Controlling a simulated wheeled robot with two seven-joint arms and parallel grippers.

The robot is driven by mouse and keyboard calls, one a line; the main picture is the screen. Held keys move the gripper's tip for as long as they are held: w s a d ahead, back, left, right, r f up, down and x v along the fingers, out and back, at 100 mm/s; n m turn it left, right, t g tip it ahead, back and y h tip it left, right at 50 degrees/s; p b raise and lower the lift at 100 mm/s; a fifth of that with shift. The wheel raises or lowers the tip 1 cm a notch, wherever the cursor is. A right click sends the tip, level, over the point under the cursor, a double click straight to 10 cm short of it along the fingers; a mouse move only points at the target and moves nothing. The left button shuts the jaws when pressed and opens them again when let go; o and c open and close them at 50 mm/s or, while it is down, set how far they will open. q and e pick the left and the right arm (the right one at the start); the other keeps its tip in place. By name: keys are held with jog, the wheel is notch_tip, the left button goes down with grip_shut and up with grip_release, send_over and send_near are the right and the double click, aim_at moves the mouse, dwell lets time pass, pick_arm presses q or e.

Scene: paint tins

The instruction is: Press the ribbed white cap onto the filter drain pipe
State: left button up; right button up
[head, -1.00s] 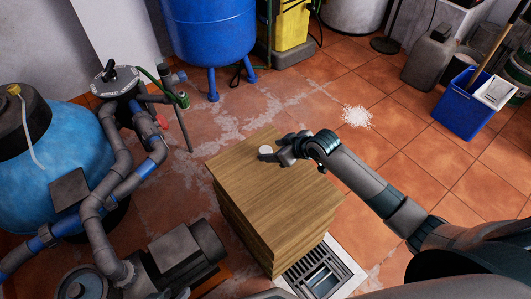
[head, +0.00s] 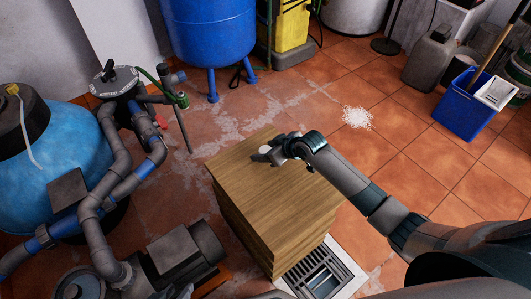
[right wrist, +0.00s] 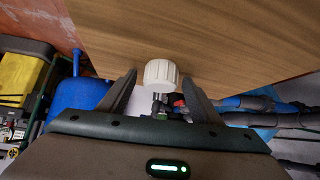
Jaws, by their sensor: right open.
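The ribbed white cap (head: 265,149) sits on top of the wooden stack (head: 285,205), near its far edge. It also shows in the right wrist view (right wrist: 161,73). My right gripper (head: 262,154) is open, with one finger on each side of the cap, and a gap shows beside each finger. Grey pipes run beside the blue filter tank (head: 70,145). A short grey pipe end (head: 172,77) stands near a green valve. I cannot tell for certain which pipe is the drain pipe. My left gripper is not in view.
A grey pump (head: 175,250) stands left of the stack, and a floor grate (head: 320,272) lies at its near right. A blue pressure tank (head: 210,30) stands behind. White granules (head: 357,117) lie on open tiled floor to the right.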

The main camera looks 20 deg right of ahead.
jog(key=c, duration=1.1)
jog(key=shift+c, duration=0.2)
jog(key=shift+r, duration=0.15)
